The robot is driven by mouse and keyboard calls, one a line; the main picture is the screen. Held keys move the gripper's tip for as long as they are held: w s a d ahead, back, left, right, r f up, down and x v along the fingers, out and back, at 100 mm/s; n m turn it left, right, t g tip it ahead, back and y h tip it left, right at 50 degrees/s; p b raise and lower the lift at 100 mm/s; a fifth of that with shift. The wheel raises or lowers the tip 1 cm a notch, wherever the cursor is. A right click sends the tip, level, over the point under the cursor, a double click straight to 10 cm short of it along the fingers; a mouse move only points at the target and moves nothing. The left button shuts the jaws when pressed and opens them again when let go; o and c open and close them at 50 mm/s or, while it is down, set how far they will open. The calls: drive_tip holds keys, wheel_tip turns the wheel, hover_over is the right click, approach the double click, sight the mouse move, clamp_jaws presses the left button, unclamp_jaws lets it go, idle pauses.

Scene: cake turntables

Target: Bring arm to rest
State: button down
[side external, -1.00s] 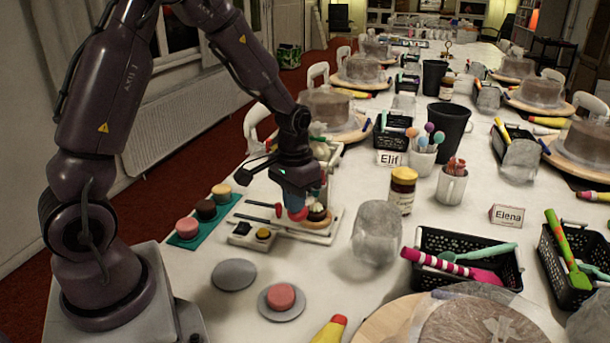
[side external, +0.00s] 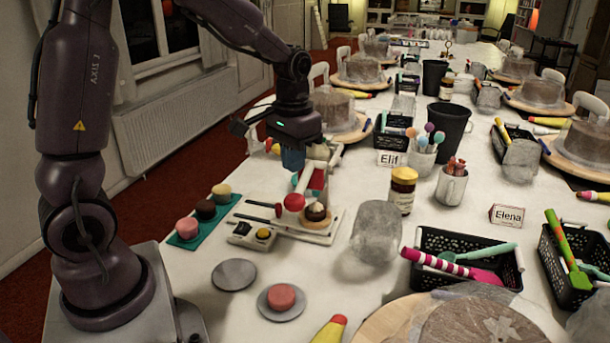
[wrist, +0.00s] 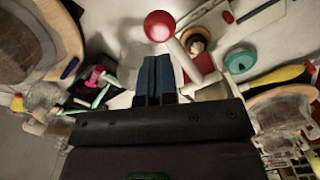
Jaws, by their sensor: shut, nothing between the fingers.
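My gripper (side external: 292,160) is shut and empty, with its blue fingers pointing down above the white machine (side external: 300,234) on the table. In the wrist view the two blue fingers (wrist: 155,78) are together, beside the machine's red ball knob (wrist: 159,26). The red knob also shows in the side view (side external: 294,202), below the fingertips and apart from them. A cupcake with brown topping (side external: 316,212) sits on the machine, right of the knob.
A green tray (side external: 187,241) with three small cakes lies left of the machine. A grey disc (side external: 234,275) is empty; another (side external: 268,306) bears a pink round cake. A clear plastic-wrapped container (side external: 377,232), a jar (side external: 402,190) and black baskets (side external: 425,282) stand to the right.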

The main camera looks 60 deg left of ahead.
drive_tip(key=shift+s+d+f, duration=0.1)
drive_tip(key=shift+s+d, duration=0.1)
drive_tip(key=shift+s, duration=0.3)
drive_tip(key=shift+s+d, duration=0.2)
drive_tip(key=shift+s, duration=0.25)
drive_tip(key=s+d+r+m+t, duration=0.3)
drive_tip(key=s+d+r+t, duration=0.2)
drive_tip(key=s+d+r, duration=0.4)
drive_tip(key=shift+s+r+t, duration=0.3)
drive_tip(key=shift+s+r, duration=0.55)
drive_tip(key=shift+s, duration=0.75)
